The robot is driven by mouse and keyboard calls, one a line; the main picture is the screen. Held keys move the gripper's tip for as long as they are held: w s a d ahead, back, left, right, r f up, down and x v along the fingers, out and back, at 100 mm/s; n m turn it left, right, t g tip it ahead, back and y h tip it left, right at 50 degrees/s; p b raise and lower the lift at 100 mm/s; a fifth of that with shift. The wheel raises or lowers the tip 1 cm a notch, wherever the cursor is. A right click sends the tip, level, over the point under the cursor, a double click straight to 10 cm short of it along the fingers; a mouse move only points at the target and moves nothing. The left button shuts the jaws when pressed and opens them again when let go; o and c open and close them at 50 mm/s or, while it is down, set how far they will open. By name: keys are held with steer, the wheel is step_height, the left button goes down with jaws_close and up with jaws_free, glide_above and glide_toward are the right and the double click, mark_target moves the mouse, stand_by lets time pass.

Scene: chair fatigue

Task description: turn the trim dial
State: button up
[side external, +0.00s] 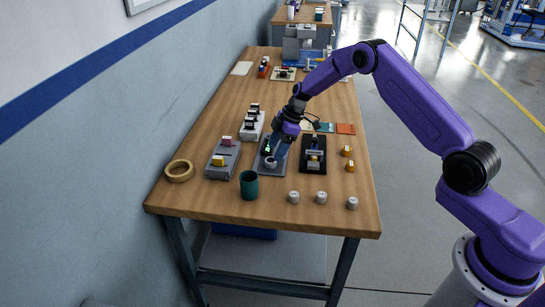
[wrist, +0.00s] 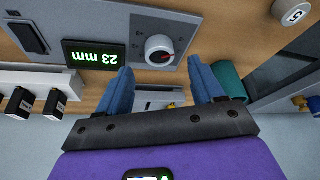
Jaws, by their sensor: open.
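The trim dial, a round pale knob (wrist: 159,48) with a red mark, sits on a grey panel (wrist: 110,20). In the side view the knob (side external: 270,162) is at the panel's near end. The green display (wrist: 93,55) beside it appears upside down in the wrist view and reads "23 mm". A black switch (wrist: 28,37) is on the same panel. My gripper (wrist: 161,64) is open, with its blue fingers apart and nothing between them. The dial shows just beyond the fingertips, roughly centred between them. In the side view my gripper (side external: 277,147) is over the panel, partly hiding it.
A green cup (side external: 249,186) stands close in front of the panel. A grey box (side external: 222,160) is to its left, a black fixture (side external: 313,154) to its right. White switch block (side external: 251,126), yellow tape ring (side external: 179,171) and pale round weights (side external: 321,197) are nearby.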

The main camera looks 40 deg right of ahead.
mark_target(271, 160)
steer(key=shift+x, duration=2.1)
steer(key=c, duration=1)
